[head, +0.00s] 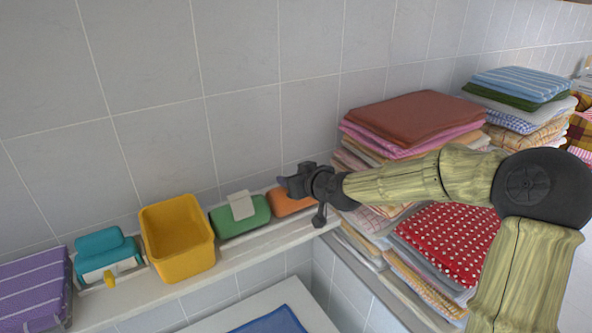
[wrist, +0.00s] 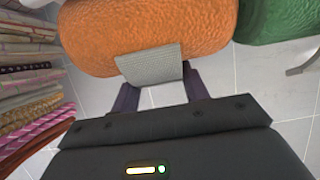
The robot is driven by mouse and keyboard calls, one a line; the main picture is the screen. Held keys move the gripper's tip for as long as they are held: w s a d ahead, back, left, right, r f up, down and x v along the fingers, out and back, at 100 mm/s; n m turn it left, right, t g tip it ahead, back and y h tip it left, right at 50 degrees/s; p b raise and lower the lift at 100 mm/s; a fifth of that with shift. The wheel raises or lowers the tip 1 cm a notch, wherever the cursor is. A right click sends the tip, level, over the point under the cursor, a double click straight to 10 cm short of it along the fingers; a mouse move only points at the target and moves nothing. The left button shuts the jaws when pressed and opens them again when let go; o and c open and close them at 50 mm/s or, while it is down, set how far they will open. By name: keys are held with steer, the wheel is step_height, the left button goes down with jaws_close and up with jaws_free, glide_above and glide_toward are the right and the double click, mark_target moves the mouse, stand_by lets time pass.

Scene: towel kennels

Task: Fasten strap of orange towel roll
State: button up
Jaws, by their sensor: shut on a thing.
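The orange towel roll (head: 290,203) lies on the white shelf, partly hidden behind my gripper (head: 294,184) in the head view. In the wrist view the orange roll (wrist: 150,30) fills the top, with its light grey strap (wrist: 148,66) hanging off its near side as a flat flap. My gripper (wrist: 159,86) has its two dark purple fingers at either side of this flap and is shut on it. The strap's far end and any fastening patch on the roll are hidden.
A green roll (head: 240,217) with a raised pale strap (head: 241,205) lies left of the orange one. Further left are a yellow bin (head: 178,240), a teal roll (head: 103,252) and a purple towel (head: 30,290). Folded towel stacks (head: 415,120) stand close on the right; tiled wall behind.

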steer(key=shift+w+a+f+g+h+p, duration=0.15)
steer(key=shift+f+g+h+p, duration=0.1)
steer(key=shift+g+h+p, duration=0.3)
steer(key=o, duration=1)
steer(key=shift+w+f, duration=0.1)
steer(key=b+v, duration=0.1)
steer(key=v, duration=1.6)
steer(key=shift+d, duration=0.25)
stand_by(0.4)
